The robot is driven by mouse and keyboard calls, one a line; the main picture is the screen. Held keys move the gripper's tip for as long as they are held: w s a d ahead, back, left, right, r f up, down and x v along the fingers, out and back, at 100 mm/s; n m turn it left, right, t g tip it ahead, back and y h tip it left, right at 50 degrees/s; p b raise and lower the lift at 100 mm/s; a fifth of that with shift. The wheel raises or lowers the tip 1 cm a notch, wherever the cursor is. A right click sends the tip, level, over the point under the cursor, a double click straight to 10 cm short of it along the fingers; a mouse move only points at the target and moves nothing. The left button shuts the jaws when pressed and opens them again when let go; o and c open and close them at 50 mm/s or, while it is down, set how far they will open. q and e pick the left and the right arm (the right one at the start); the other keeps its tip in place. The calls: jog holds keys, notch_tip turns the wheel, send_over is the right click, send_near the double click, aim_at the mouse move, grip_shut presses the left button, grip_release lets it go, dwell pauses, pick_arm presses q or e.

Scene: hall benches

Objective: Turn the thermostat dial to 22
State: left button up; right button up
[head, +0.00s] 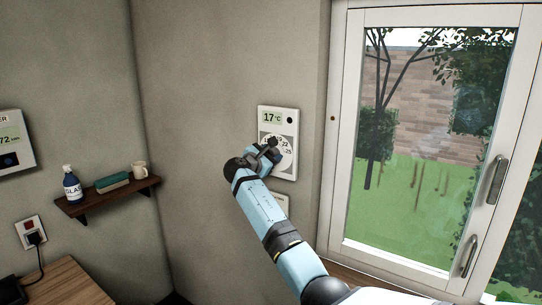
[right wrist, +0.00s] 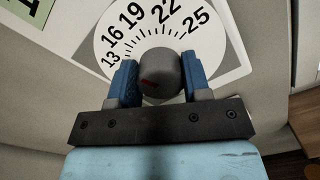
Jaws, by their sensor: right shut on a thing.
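The thermostat (head: 291,173) is a white panel on the wall left of the window. Its display (head: 272,118) reads 17 °C. Below the display is a round white scale, marked 13, 16, 19, 22 and 25 in the right wrist view (right wrist: 203,42). The grey dial knob (right wrist: 160,72) stands at its centre, with a small red mark on the side toward the camera. My right gripper (head: 270,152) is at the thermostat, its blue fingers shut on either side of the knob. The gripper hides the lower scale, and I cannot tell which number the dial points to. My left gripper is out of view.
A window (head: 430,150) with handles stands to the right. A wooden shelf (head: 108,197) on the left wall holds a bottle (head: 72,187), a teal box (head: 113,182) and a mug (head: 140,170). Another white panel (head: 281,200) sits just below the thermostat, partly hidden by my arm.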

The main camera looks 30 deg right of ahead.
jog(key=shift+f, duration=0.1)
jog(key=shift+m+b, duration=0.3)
jog(key=shift+b, duration=0.05)
jog(key=m+b, duration=0.3)
jog(key=shift+f, duration=0.15)
jog(key=m+b, duration=0.3)
jog(key=m, duration=0.1)
jog(key=shift+m+b, duration=1.1)
jog(key=shift+b, duration=0.05)
jog(key=shift+m+b, duration=0.75)
jog(key=shift+m, duration=0.35)
